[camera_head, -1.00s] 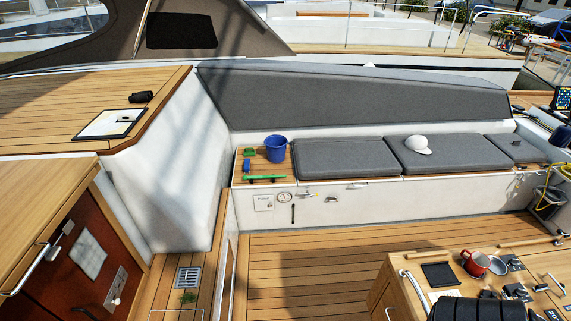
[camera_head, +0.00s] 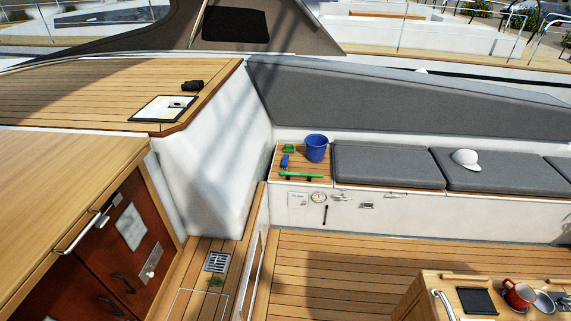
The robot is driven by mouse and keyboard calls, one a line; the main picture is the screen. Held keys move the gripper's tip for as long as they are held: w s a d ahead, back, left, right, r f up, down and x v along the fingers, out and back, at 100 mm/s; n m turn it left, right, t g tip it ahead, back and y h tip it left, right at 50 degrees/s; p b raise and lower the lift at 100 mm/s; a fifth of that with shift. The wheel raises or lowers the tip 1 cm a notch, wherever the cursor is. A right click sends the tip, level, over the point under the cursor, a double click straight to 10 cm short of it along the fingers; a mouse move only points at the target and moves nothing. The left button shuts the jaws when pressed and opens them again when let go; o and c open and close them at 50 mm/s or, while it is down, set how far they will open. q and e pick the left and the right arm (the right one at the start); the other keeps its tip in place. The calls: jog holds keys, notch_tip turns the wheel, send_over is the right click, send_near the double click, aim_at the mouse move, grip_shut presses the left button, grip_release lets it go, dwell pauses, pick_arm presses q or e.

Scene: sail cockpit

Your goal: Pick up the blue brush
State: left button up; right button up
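The blue brush (camera_head: 285,161) lies on the wooden left end of the cockpit bench. It is small in this view. A green object (camera_head: 289,148) lies just behind it and a long green bar (camera_head: 301,176) lies in front of it. A blue bucket (camera_head: 316,147) stands upright to its right, apart from it. Neither of my grippers shows in the head view.
Grey cushions (camera_head: 388,166) cover the bench to the right, with a white cap (camera_head: 465,158) on one. A wooden table (camera_head: 431,291) with a red mug (camera_head: 518,295) stands at the lower right. Wooden cabinet (camera_head: 65,170) at left. The cockpit floor (camera_head: 340,262) between is mostly clear.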

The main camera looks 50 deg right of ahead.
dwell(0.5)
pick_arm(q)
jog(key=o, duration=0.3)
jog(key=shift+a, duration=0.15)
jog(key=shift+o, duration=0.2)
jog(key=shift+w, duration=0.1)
